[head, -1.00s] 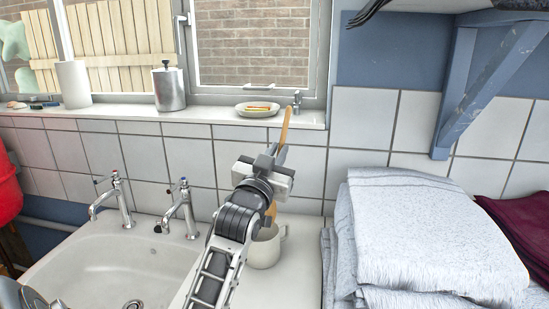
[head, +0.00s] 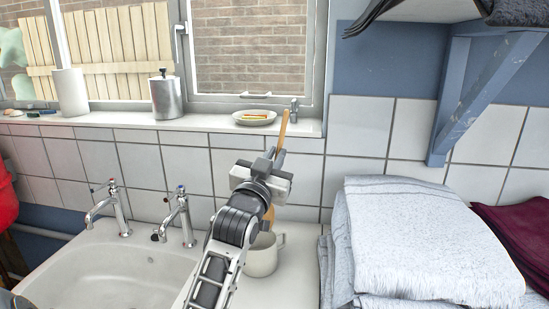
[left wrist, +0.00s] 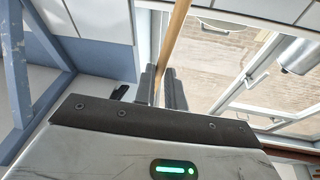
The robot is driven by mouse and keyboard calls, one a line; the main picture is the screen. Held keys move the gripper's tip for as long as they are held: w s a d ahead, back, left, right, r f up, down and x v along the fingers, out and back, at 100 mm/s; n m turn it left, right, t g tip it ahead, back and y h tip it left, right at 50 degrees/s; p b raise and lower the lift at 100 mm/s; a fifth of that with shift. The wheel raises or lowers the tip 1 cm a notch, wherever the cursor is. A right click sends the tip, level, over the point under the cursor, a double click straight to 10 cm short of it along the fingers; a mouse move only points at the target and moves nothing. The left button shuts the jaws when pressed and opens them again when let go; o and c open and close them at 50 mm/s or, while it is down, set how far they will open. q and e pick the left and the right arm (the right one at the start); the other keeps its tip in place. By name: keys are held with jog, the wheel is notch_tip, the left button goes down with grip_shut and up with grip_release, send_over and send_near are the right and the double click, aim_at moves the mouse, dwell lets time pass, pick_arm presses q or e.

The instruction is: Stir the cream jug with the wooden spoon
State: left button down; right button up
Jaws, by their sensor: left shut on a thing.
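My left gripper (head: 273,160) is shut on the wooden spoon (head: 283,128) and holds it nearly upright, slightly tilted, above the jug. The spoon's handle sticks up past the fingers; it also shows between the fingers in the left wrist view (left wrist: 176,30). The spoon's lower part shows below the gripper, at the jug's mouth. The cream jug (head: 262,260) stands on the white surface right of the sink, its handle to the right. My arm covers part of its left side. I cannot tell how deep the spoon sits in it. My right gripper is not in view.
The sink (head: 110,265) with two taps lies left of the jug. Folded white towels (head: 420,235) are stacked close on its right, beside a dark red cloth (head: 515,225). A blue shelf bracket (head: 475,90) juts out upper right. The windowsill holds a dish (head: 254,118) and a metal canister (head: 166,96).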

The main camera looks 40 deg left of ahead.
pick_arm(q)
jog(key=shift+r, duration=0.1)
notch_tip(320, 180, up, 5)
jog(key=shift+f, duration=0.1)
dwell(0.4)
jog(key=shift+s+f, duration=0.1)
dwell(0.8)
